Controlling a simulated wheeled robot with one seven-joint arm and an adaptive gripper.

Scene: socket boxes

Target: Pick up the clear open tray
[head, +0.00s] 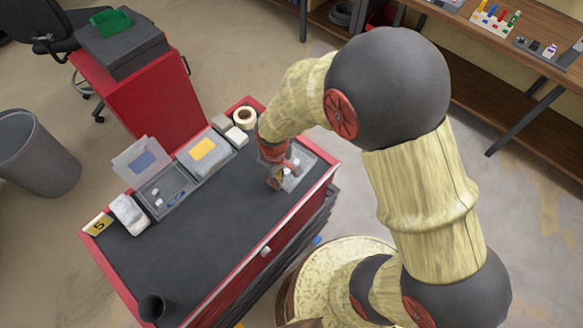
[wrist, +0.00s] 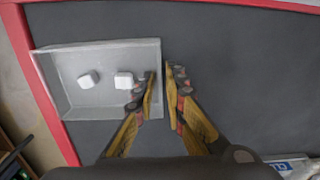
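The clear open tray (wrist: 88,104) lies on the dark cart top and fills the left of the wrist view, with two small white blocks (wrist: 123,81) inside. In the head view the tray (head: 306,163) sits at the cart's right corner, partly hidden by my arm. My gripper (wrist: 159,76) is at the tray's right wall in the wrist view. One finger is over the tray's inside and the other is outside, with the wall between them. A narrow gap shows between the fingertips. The gripper (head: 274,180) also shows in the head view.
The cart's red rim (wrist: 38,85) runs close beside the tray. A lidded box with a yellow label (head: 203,149), an open grey container (head: 168,190), a tape roll (head: 245,117) and a white bundle (head: 130,213) line the far side. A dark cup (head: 153,307) stands at the near corner. The cart's middle is clear.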

